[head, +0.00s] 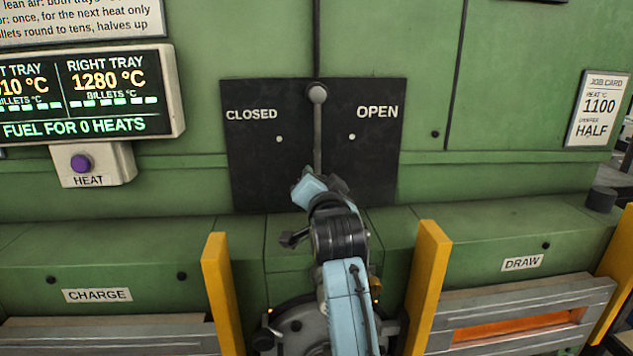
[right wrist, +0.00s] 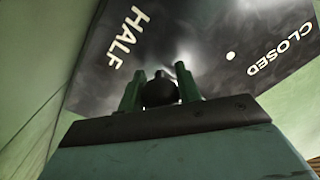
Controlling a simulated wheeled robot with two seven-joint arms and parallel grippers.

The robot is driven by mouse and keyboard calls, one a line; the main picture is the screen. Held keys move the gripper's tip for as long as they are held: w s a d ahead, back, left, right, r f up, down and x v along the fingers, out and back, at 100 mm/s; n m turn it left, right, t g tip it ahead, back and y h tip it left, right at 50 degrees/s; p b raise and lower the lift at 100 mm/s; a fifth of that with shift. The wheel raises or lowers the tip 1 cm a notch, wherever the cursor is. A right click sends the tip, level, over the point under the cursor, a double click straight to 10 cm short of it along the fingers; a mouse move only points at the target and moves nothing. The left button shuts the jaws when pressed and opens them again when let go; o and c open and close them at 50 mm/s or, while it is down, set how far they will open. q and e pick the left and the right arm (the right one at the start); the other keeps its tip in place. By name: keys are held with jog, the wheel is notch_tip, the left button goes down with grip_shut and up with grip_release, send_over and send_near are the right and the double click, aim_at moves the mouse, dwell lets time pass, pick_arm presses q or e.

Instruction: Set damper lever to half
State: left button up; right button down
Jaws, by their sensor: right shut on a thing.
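The damper lever (head: 317,130) hangs straight down from its pivot on the black plate (head: 250,170), between the CLOSED and OPEN labels. My right gripper (head: 318,185) covers its lower end in the head view. In the right wrist view, the lever's dark round knob (right wrist: 160,91) sits between the two fingers of my right gripper (right wrist: 160,88), which is shut on it. The HALF label (right wrist: 129,38) shows beyond the fingers there, with the CLOSED label to the right. In the head view the HALF label is hidden behind my arm. My left gripper is not in view.
The job card (head: 597,108) at right reads 1100 °C and HALF. A display (head: 90,95) and a purple HEAT button (head: 82,163) are at left. Yellow posts (head: 222,290) stand on both sides of my arm, and a ledge runs below the plate.

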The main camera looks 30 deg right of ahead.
jog(key=c, duration=1)
grip_release()
jog(key=shift+o, duration=0.2)
jog(key=b+v, duration=0.2)
jog(key=v, duration=1)
